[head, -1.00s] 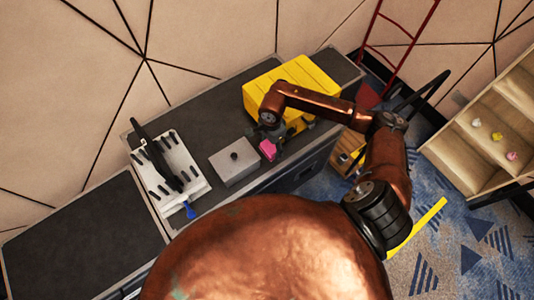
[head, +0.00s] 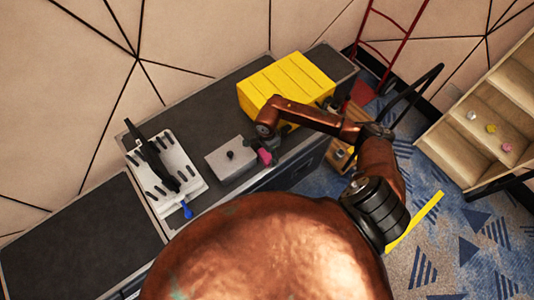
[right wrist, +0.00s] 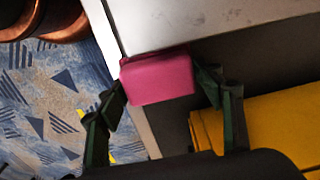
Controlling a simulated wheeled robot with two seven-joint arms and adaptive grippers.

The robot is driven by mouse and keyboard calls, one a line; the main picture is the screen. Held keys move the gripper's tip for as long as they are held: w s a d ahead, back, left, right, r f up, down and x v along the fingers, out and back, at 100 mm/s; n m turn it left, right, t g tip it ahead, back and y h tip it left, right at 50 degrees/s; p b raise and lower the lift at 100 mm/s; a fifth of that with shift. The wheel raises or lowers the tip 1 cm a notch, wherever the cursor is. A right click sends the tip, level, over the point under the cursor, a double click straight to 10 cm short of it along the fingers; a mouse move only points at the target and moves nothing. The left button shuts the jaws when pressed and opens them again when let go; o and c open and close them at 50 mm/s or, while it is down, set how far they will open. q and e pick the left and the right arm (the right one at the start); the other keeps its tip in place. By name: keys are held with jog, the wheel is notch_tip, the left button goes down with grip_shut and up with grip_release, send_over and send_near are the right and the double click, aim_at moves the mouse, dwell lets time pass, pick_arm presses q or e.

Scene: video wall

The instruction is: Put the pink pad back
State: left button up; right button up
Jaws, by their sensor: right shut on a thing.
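The pink pad (head: 264,157) is a small pink block just right of the grey box (head: 230,166), near the front edge of the dark counter. My right gripper (head: 267,147) is shut on it. In the right wrist view the pad (right wrist: 157,80) sits between the two fingers of the right gripper (right wrist: 163,88), its far side close to or against the pale box surface (right wrist: 190,20). I cannot tell whether they touch. My left gripper is not in view.
A yellow case (head: 285,85) stands behind my right forearm on the counter (head: 205,118). A white rack with black pegs (head: 165,180) and a blue piece (head: 187,210) are at left. Wooden steps (head: 480,150) with small coloured balls stand at right. The counter's left section is bare.

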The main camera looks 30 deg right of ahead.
jog(key=o, duration=1.2)
notch_tip(320, 180, up, 12)
jog(key=shift+r, duration=0.1)
